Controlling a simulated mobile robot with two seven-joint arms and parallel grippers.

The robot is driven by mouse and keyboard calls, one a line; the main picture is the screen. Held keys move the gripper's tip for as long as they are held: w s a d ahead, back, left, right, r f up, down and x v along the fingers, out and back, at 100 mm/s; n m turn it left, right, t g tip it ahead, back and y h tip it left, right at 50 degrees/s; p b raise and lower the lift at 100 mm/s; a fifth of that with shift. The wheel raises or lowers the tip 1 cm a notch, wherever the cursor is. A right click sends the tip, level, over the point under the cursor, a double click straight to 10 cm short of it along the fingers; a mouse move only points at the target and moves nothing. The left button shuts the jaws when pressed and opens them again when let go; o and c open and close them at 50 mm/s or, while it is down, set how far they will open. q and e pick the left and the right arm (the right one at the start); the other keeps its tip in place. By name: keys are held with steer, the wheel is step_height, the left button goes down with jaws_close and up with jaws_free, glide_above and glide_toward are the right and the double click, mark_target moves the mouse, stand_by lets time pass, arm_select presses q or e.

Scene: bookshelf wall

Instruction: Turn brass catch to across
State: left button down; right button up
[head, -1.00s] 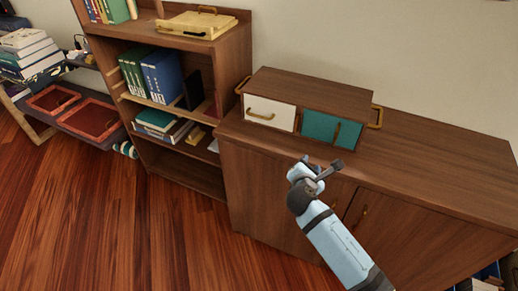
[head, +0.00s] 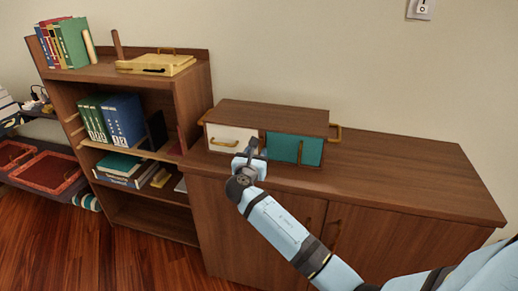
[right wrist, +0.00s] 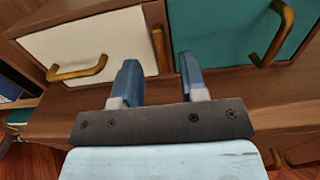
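A small wooden cabinet (head: 270,112) on the sideboard has a white drawer front (right wrist: 85,45) on the left and a teal one (right wrist: 220,30) on the right. The brass catch (right wrist: 158,48) is a short upright bar on the wooden strip between them. In the head view my gripper largely hides it. My right gripper (right wrist: 160,72) is open and empty, its two blue fingers apart. The fingers point at the strip, below the catch and apparently not touching it. In the head view the right gripper (head: 251,150) is before the cabinet front. My left gripper is not in view.
The white drawer has a level brass handle (right wrist: 78,70); the teal one has an upright brass handle (right wrist: 275,32). The sideboard top (head: 410,170) is clear on the right. A bookshelf (head: 185,85) with books and a yellow case (head: 157,64) stands at left.

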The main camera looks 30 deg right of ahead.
mark_target(261, 144)
steer(key=shift+x, duration=2.25)
jaws_close()
